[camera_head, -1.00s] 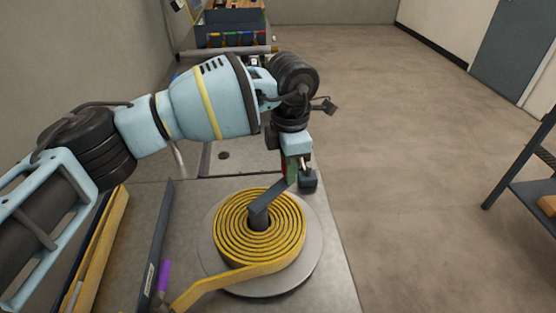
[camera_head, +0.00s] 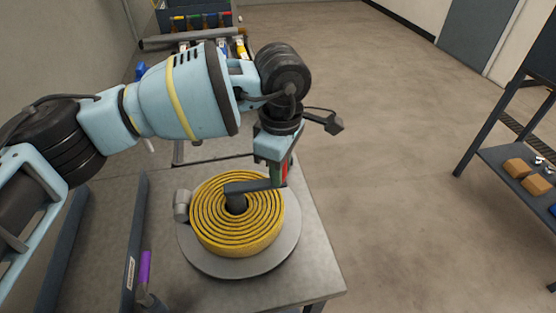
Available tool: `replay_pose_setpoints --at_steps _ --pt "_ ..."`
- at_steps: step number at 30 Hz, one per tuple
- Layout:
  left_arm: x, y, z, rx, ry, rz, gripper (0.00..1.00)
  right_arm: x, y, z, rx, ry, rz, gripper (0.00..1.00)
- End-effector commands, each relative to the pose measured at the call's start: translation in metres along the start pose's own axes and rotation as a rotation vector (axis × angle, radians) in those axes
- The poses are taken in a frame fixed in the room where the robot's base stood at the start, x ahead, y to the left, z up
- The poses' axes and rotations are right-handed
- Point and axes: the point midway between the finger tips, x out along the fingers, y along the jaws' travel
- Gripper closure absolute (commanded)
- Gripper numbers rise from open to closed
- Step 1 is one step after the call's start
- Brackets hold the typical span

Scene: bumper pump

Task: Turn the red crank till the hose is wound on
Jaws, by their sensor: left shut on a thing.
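The yellow hose (camera_head: 235,243) lies as a flat round coil on a grey disc (camera_head: 289,238). A metal coupling (camera_head: 182,205) sits against the coil's left side, and no loose length of hose shows. A dark crank arm (camera_head: 254,186) runs right from the hub (camera_head: 236,203) at the coil's middle to a red handle (camera_head: 284,173). My left gripper (camera_head: 278,166) comes down from above and is shut on the red handle; its fingers are partly hidden. My right gripper is not in view.
The coil stands on a grey metal bench (camera_head: 190,288). A dark rail (camera_head: 135,240) and a purple-handled tool (camera_head: 145,268) lie at its left. A dark shelf with brown blocks (camera_head: 520,168) stands right, past open floor.

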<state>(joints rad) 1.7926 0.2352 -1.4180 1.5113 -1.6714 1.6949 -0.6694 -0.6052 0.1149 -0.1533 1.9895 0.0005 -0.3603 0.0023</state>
Motion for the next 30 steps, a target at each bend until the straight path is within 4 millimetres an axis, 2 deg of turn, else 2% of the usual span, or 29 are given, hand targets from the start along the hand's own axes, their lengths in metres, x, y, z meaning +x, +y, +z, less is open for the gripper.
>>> replay_pose_setpoints --at_steps 19,20,24,30 --pt "0.0015 -0.0049 0.0033 0.054 -0.002 -0.003 1.00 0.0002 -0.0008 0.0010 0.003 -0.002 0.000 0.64" --pt "0.0015 -0.0049 0.0033 0.054 -0.002 -0.003 0.74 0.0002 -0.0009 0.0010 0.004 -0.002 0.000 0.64" --pt "0.0013 -0.0047 0.0031 0.053 -0.001 -0.002 0.56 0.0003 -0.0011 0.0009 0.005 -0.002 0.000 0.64" --pt "0.0006 -0.0045 0.0028 0.053 -0.001 -0.001 0.54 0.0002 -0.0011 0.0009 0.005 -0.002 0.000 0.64"
